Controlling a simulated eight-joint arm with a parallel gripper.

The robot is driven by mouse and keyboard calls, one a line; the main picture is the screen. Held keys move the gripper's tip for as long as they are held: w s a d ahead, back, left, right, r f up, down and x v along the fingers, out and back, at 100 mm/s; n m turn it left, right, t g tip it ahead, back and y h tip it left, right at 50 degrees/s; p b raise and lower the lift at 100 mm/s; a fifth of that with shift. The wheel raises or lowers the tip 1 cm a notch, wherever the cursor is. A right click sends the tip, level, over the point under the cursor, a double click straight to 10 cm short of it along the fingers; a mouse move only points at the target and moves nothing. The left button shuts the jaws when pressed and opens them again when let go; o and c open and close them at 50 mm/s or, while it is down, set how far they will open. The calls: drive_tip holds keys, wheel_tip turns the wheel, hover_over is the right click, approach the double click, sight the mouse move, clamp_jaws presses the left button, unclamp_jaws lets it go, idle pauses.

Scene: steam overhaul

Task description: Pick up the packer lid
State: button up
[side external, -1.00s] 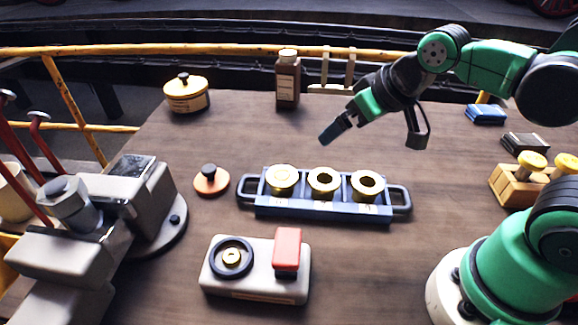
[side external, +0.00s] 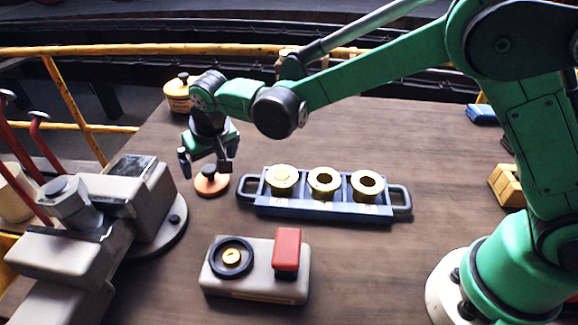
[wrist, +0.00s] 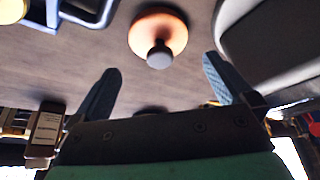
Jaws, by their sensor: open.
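The packer lid is probably the orange disc with a dark knob (side external: 211,185), lying flat on the table left of the blue tray. In the wrist view the orange disc (wrist: 158,32) shows beyond and between the fingertips, its knob toward me. My gripper (side external: 206,167) is open and points down just above the disc. In the wrist view my gripper (wrist: 160,75) has both blue finger pads spread wide with nothing between them. I cannot tell whether a finger touches the disc.
A blue tray (side external: 322,210) with brass rings stands right of the disc. A grey machine (side external: 150,200) stands close on the left. A grey box with a red block (side external: 287,248) is in front. A cream-lidded pot (side external: 178,100) stands behind my gripper. Bare table lies between disc and box.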

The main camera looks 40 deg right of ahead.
sight(210, 170)
drive_tip(key=shift+x, duration=2.55)
drive_tip(key=shift+c, duration=0.2)
drive_tip(key=c, duration=0.9)
drive_tip(key=shift+r, duration=0.15)
